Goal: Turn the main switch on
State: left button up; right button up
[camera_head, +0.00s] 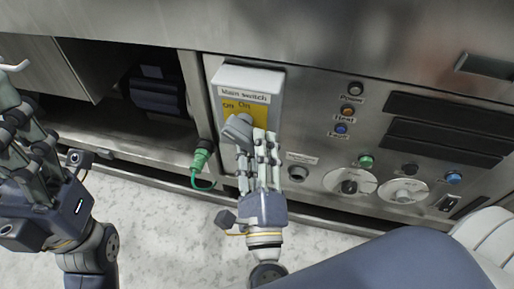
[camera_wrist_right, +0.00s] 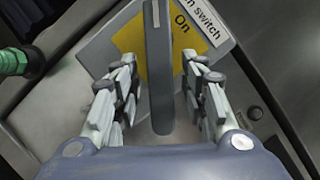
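The main switch is a white box (camera_head: 248,80) with a yellow plate marked Off and On, on the steel front panel. Its grey handle (camera_head: 239,128) shows at the plate's lower part. In the right wrist view the handle (camera_wrist_right: 160,90) runs upright across the yellow plate (camera_wrist_right: 185,45), with the word On to its right. My right gripper (camera_wrist_right: 162,85) is open, one finger on each side of the handle, with gaps visible between. My left gripper (camera_head: 25,130) is open and empty at the far left.
Right of the switch are small lamps (camera_head: 347,112), a green button (camera_head: 365,160), round knobs (camera_head: 348,186) and a blue button (camera_head: 453,178). A green plug with cable (camera_head: 201,155) hangs left of the switch. An open compartment (camera_head: 125,110) lies further left.

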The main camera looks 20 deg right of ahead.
jog(key=v, duration=1.2)
